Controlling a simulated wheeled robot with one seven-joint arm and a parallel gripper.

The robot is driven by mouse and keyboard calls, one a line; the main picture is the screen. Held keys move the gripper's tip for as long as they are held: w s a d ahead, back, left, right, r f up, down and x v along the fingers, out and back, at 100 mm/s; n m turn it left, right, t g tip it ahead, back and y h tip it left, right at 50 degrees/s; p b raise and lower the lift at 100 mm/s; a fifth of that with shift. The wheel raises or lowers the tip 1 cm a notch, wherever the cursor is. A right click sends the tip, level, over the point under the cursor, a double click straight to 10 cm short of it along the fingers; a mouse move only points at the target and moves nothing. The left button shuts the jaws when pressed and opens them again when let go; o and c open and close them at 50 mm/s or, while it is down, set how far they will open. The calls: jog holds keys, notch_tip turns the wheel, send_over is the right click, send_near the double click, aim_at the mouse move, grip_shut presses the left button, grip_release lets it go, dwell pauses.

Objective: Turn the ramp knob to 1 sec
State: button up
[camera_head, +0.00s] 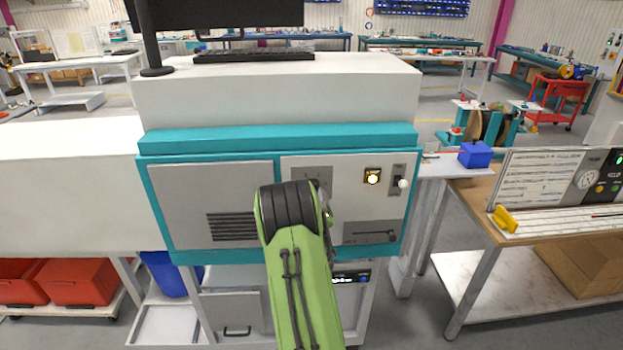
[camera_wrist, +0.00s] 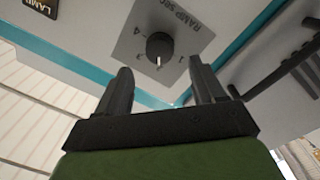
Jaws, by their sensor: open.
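The ramp knob (camera_wrist: 159,46) is a round black dial with a white pointer line, on a grey square plate (camera_wrist: 133,48) lettered "RAMP SEC". In the wrist view, marks 1, 3 and 4 are readable around it. The pointer points down in the picture, between 1 and 3; the mark there is too small to read. My gripper (camera_wrist: 157,91) is open and empty, its two fingers apart, with the knob just beyond the gap and not touched. In the head view the plate (camera_head: 318,175) shows above my arm, which hides the gripper's fingers.
A vent (camera_head: 232,227) is at left. A workbench (camera_head: 530,219) stands at right.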

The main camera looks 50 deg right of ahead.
jog(key=p+x, duration=0.2)
jog(key=x, duration=0.4)
jog(key=shift+p, duration=0.4)
jog(key=shift+c, duration=0.3)
jog(key=c, duration=1)
